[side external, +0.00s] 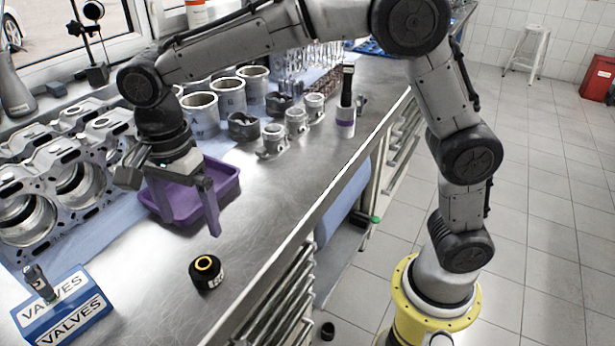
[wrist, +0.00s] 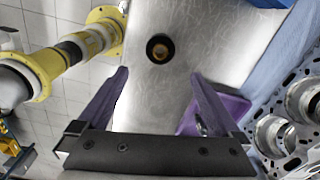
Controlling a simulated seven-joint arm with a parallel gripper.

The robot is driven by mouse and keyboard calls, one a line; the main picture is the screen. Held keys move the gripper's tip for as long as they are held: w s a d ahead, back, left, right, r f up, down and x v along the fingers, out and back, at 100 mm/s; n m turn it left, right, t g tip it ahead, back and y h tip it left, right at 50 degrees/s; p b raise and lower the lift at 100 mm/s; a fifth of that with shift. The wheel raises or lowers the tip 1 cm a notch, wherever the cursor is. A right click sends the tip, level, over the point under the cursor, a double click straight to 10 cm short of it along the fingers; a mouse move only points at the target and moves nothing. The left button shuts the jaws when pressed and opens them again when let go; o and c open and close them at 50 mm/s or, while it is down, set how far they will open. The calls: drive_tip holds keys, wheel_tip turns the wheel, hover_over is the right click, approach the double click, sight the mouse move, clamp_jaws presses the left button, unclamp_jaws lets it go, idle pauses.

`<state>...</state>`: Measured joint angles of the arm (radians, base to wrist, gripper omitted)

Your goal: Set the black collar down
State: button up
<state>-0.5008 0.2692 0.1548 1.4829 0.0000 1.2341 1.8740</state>
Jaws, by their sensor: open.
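The black collar (side external: 207,273) stands on the steel bench top, with a yellow ring around its top opening and white marks on its side. In the wrist view the collar (wrist: 160,48) lies beyond my fingertips, roughly midway between their lines. My gripper (side external: 201,208) is open, with its two purple fingers apart and nothing between them. It is above the bench, up and to the left of the collar in the side view and clear of it. The open fingers also show in the wrist view (wrist: 158,76).
A purple tray (side external: 228,187) sits behind my gripper. Engine blocks (side external: 60,185) fill the left side, and a blue VALVES box (side external: 62,308) is at front left. Several cylinder liners (side external: 228,97) and pistons (side external: 297,122) stand further back. Bench around the collar is bare, near the front edge.

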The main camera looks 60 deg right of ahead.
drive_tip(key=s+d+r+n+t, duration=0.25)
drive_tip(key=s+d+n, duration=0.25)
drive_tip(key=s+d, duration=0.25)
drive_tip(key=s+d+r+n+t, duration=0.1)
drive_tip(key=s+d+r+n, duration=0.4)
drive_tip(key=d, duration=0.4)
drive_tip(key=s+d+f+n+t, duration=0.2)
drive_tip(key=s+d+f+n, duration=0.2)
drive_tip(key=s, duration=0.5)
drive_tip(key=shift+s+d+f+n, duration=0.2)
drive_tip(key=shift+f+n, duration=0.25)
drive_tip(key=shift+n, duration=0.45)
